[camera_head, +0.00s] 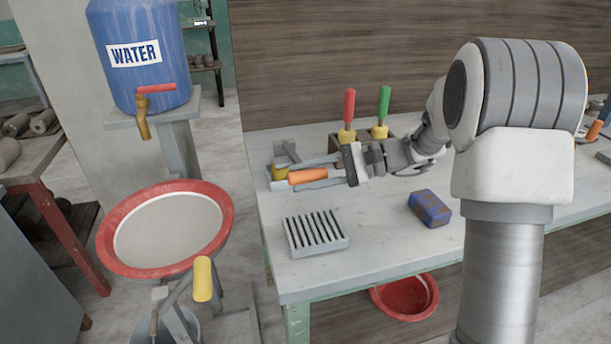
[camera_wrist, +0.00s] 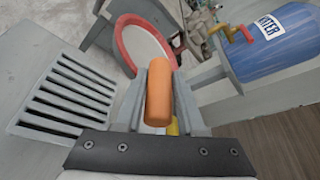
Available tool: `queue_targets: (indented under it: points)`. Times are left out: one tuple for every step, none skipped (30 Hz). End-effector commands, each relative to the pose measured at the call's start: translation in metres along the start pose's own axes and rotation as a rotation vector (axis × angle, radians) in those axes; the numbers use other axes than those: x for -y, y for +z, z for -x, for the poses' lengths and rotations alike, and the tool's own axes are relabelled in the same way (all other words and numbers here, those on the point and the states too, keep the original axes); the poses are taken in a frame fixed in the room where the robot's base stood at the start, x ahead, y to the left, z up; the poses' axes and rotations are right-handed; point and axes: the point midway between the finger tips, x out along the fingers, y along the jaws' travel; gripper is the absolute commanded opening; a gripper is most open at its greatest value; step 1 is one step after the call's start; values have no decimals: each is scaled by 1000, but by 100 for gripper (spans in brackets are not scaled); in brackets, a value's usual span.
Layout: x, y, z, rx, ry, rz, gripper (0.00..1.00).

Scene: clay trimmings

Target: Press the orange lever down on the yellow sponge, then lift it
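The orange lever handle (camera_head: 308,175) shows near the table's far left corner, with a grey metal frame (camera_head: 287,152) behind it. Part of the yellow sponge (camera_head: 279,172) shows left of the handle, in a pale holder; most of it is hidden. My gripper (camera_head: 290,174) reaches in from the right, its fingers spread on either side of the handle. In the wrist view the orange handle (camera_wrist: 158,92) lies between the two grey fingers (camera_wrist: 162,80), and a bit of yellow (camera_wrist: 172,127) shows beneath. Contact between fingers and handle cannot be told.
A grey slotted rack (camera_head: 315,233) lies in front, and a blue block (camera_head: 429,208) to its right. Red-handled (camera_head: 349,107) and green-handled (camera_head: 384,104) tools stand in a box behind my gripper. A red-rimmed basin (camera_head: 110,240) and blue water barrel (camera_head: 140,75) are left of the table.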

Motion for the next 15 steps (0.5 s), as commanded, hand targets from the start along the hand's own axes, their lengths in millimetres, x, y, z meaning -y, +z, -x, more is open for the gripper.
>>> queue_targets:
  points:
    - [0, 0, 0, 0, 0, 0, 27]
    - [0, 0, 0, 0, 0, 0, 21]
    - [0, 0, 0, 0, 1, 0, 14]
    - [0, 0, 0, 0, 1, 0, 9]
    - [0, 0, 0, 0, 1, 0, 3]
    - [0, 0, 0, 0, 1, 0, 0]
    - [0, 0, 0, 0, 1, 0, 0]
    - [0, 0, 0, 0, 1, -1, 0]
    - [0, 0, 0, 0, 1, -1, 0]
    - [0, 0, 0, 0, 1, -1, 0]
    - [0, 0, 0, 0, 1, -1, 0]
    - [0, 0, 0, 0, 1, -1, 0]
    - [-1, 0, 0, 0, 1, -1, 0]
    - [-1, 0, 0, 0, 1, -1, 0]
    - [-1, 0, 0, 0, 1, -1, 0]
